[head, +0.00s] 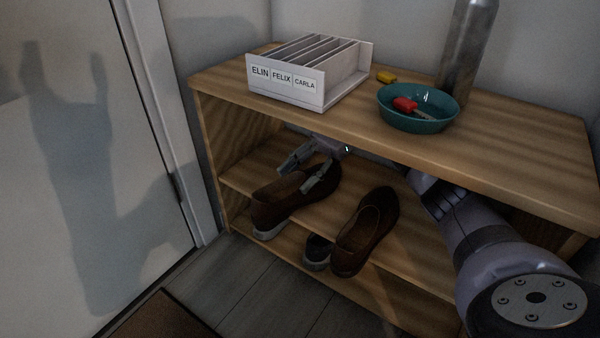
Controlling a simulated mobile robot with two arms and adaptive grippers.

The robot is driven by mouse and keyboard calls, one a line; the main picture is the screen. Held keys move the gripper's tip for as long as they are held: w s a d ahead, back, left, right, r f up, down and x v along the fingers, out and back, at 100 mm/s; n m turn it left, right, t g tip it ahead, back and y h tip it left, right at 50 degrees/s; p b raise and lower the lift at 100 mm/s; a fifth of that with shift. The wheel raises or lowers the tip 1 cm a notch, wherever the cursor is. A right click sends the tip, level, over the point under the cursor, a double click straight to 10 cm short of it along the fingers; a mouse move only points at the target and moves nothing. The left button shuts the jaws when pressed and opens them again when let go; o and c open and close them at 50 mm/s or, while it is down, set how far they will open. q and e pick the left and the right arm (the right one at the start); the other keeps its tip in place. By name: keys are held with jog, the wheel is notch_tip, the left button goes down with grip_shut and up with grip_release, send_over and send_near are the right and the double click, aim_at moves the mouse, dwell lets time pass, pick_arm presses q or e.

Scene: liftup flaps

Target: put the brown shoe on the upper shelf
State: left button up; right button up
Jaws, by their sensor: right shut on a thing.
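A brown shoe (275,207) with a pale sole is at the left of the open shelf unit, at the height of the upper shelf (240,178). Its heel end sticks out past the shelf's front edge. My right gripper (307,172) reaches in under the unit's top and is shut on this shoe at its opening. I cannot tell whether the sole touches the shelf. A second brown shoe (368,228) is to the right, its near end also out past the shelf edge. My left gripper is not in view.
A dark shoe with a light sole (317,252) is lower down, partly hidden by the second brown shoe. On the unit's top (510,165) are a white name-labelled sorter (290,92), a yellow block (386,76), a teal bowl (425,122) with a red-handled item (405,104), and a metal bottle (467,50).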

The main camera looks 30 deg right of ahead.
dwell(0.4)
jog(key=o, duration=1.4)
jog(key=shift+o, duration=0.2)
jog(key=shift+f, duration=0.1)
